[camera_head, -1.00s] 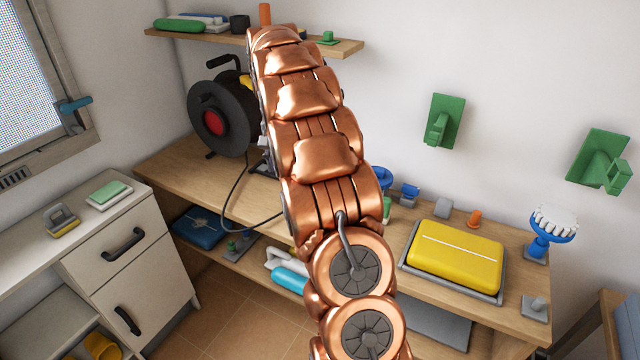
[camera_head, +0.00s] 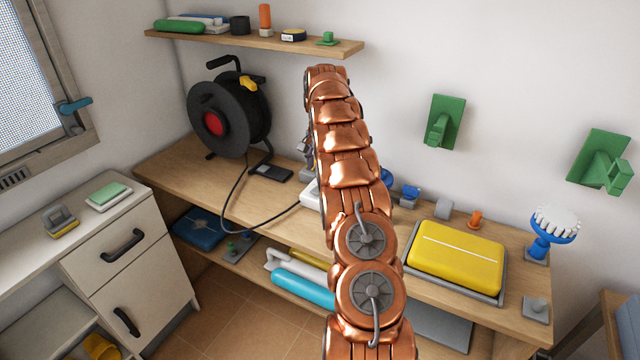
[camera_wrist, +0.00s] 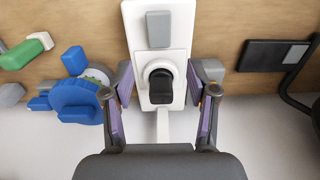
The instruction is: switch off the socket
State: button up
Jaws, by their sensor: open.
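The white socket (camera_wrist: 180,35) lies on the wooden worktop in the wrist view. A grey rectangular piece (camera_wrist: 158,28), apparently its switch, is at the far end. A round recess with a black piece (camera_wrist: 161,87) is at the near end. My gripper (camera_wrist: 160,84) is open, one finger on each side of the near end, holding nothing; I cannot tell whether the fingers touch it. In the camera_head view only a white edge of the socket (camera_head: 309,194) shows beside my arm; the arm hides the rest.
A black cable reel (camera_head: 229,108) stands left on the worktop (camera_head: 180,168), its cable running toward the socket. A flat dark box (camera_head: 270,172) lies beside it. A blue round item (camera_wrist: 77,100) is close left of my gripper in the wrist view. A yellow case (camera_head: 455,258) lies right.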

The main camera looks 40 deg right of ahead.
jog(key=shift+f+p, duration=0.85)
jog(key=shift+f, duration=2.6)
grip_shut()
